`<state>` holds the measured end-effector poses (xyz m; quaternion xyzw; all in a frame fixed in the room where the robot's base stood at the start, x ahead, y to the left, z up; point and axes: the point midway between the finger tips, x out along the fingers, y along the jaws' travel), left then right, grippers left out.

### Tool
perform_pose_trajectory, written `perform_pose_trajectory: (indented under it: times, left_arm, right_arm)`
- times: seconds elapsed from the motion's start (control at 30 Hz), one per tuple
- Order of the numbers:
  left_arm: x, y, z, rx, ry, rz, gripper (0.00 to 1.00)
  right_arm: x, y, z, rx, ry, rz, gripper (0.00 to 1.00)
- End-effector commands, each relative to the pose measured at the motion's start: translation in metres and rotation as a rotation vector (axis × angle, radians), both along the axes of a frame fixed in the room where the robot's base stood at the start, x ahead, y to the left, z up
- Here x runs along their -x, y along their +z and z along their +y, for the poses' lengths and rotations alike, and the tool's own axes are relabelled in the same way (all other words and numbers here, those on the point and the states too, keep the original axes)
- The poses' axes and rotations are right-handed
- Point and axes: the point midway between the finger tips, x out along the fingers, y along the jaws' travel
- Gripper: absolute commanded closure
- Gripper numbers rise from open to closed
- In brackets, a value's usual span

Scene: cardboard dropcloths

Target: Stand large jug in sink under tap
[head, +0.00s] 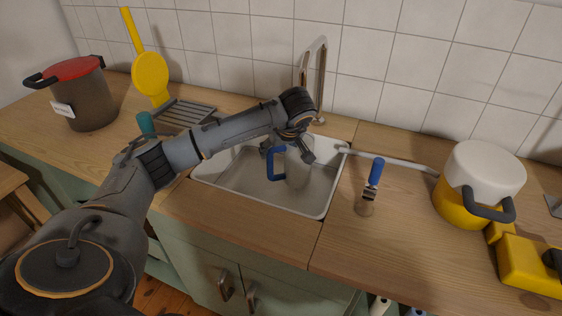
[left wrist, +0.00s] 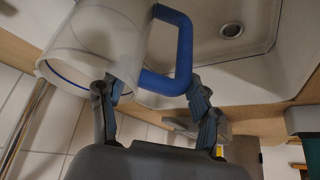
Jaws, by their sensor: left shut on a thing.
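The large jug (head: 297,173) is whitish and translucent with a blue handle, and it is over or in the sink (head: 222,182). My left gripper (head: 299,138) comes down over it from the left and hides its upper part. In the left wrist view the gripper (left wrist: 155,108) is shut on the jug (left wrist: 100,42), with its fingers near the rim and the handle. The basin and drain show beyond it. I cannot tell whether the jug's base touches the sink floor. The silver tap (head: 322,56) arches behind the gripper. My right gripper is not in view.
A blue-handled brush (head: 375,173) stands right of the sink. A white-and-yellow pot (head: 485,170) and a yellow object (head: 530,266) are farther right. A drying rack (head: 183,112), yellow paddle (head: 150,75) and red-lidded pot (head: 85,98) are left. The counter front is clear.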

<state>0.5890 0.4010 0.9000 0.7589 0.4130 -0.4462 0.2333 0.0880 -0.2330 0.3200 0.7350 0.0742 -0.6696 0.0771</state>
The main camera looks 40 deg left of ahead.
Motion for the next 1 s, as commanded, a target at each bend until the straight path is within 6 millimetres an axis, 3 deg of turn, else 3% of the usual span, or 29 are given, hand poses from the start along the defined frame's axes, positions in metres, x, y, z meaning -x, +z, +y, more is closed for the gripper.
perform_pose_trajectory:
  times: [0.3,0.63,0.67,0.7,0.77,1.0]
  left_arm:
    - [0.0,-0.037,-0.001,0.001,-0.001,0.002,0.96]
    - [0.0,-0.04,-0.001,0.001,-0.001,-0.001,0.96]
    - [0.0,-0.041,-0.001,0.001,-0.001,0.0,0.35]
    - [0.0,-0.04,-0.001,0.001,-0.001,0.0,0.27]
    - [0.0,-0.04,-0.001,0.001,-0.001,0.0,0.15]
    - [0.0,-0.04,-0.001,0.001,-0.001,0.0,0.15]
  right_arm:
    - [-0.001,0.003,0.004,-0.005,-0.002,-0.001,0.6]
    - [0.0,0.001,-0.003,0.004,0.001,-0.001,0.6]
    - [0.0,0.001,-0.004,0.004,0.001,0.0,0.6]
    - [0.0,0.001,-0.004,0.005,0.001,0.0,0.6]
    - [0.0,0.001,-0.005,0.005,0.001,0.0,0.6]
    - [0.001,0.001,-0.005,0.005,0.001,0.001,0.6]
